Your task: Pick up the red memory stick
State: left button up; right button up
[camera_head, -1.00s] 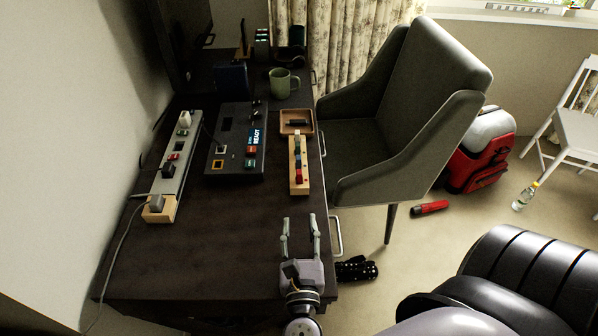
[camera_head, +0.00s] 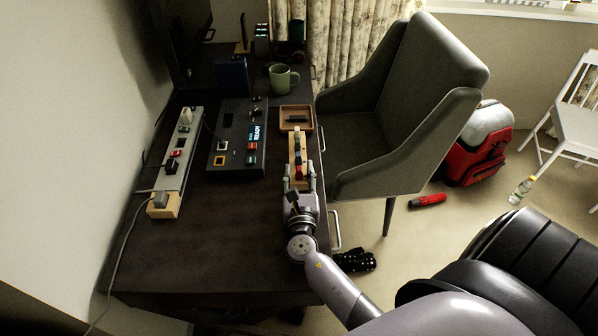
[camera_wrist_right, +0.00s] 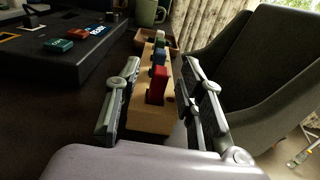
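The red memory stick (camera_wrist_right: 157,84) stands upright in the near end of a wooden block (camera_wrist_right: 152,117), with blue, green and other sticks in a row behind it. The block (camera_head: 292,150) also shows on the dark desk in the head view. My right gripper (camera_head: 300,170) is open at the block's near end. In the right wrist view its fingers (camera_wrist_right: 160,80) lie on either side of the block and red stick, with gaps on both sides. My left gripper is not in view.
A black console (camera_head: 238,138) and a power strip (camera_head: 178,150) lie left of the block. A wooden tray (camera_head: 296,112) and green mug (camera_head: 283,79) stand beyond it. A grey chair (camera_head: 365,135) is close by the desk's right edge.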

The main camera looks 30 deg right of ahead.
jog(key=shift+w+d, duration=0.25)
jog(key=shift+w, duration=0.2)
grip_shut()
